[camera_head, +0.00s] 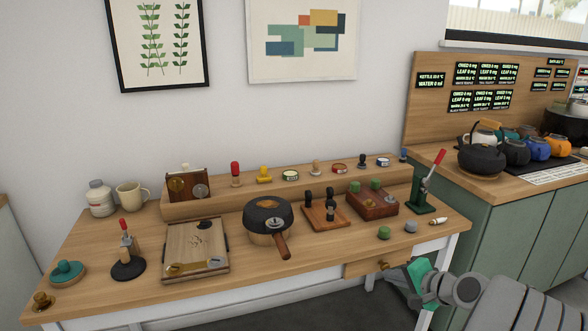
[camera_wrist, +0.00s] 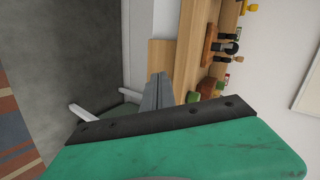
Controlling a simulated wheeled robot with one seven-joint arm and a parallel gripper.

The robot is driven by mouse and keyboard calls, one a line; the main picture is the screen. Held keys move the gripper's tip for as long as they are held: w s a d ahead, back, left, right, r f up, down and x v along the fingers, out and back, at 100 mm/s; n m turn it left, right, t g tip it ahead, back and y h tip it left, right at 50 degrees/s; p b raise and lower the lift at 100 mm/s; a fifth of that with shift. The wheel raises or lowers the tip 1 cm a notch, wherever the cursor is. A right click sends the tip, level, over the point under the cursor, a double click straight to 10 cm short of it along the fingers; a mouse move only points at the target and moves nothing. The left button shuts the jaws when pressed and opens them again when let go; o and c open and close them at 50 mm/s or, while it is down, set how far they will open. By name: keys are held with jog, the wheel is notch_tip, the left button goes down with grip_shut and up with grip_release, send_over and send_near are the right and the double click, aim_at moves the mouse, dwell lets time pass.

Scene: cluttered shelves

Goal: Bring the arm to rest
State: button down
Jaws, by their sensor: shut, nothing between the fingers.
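My gripper (camera_head: 398,275) is at the lower right in the head view, in front of the table's right front edge. Its green wrist housing and my grey arm reach in from the lower right corner. In the wrist view the grey fingers (camera_wrist: 158,90) are together and empty. A wooden drawer (camera_head: 358,271) under the table's right end sticks out from the front edge. Its brass knob (camera_head: 383,265) is close to my gripper; I cannot tell whether they touch. The drawer also shows beyond my fingertips in the wrist view (camera_wrist: 158,54).
The wooden table (camera_head: 325,262) holds a black pan (camera_head: 268,216), a wooden tray (camera_head: 196,250), a stamp box (camera_head: 373,205) and a green lever press (camera_head: 422,192). A green cabinet (camera_head: 510,230) with kettles on top stands at the right. The floor before the table looks clear.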

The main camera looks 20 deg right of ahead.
jog(key=a+r+n+g+p, duration=0.5)
jog(key=a+r+p, duration=0.4)
jog(key=a, duration=0.6)
jog(key=s+a+r+n+g+h+p, duration=0.2)
jog(key=s+a+r+n+p, duration=0.6)
jog(key=s, duration=0.6)
notch_tip(320, 180, up, 3)
jog(key=shift+s+a+r+g+p, duration=0.1)
jog(key=shift+s+a+g+p, duration=0.25)
jog(key=shift+a+g, duration=0.65)
jog(key=shift+a+t, duration=0.25)
jog(key=shift+t, duration=0.05)
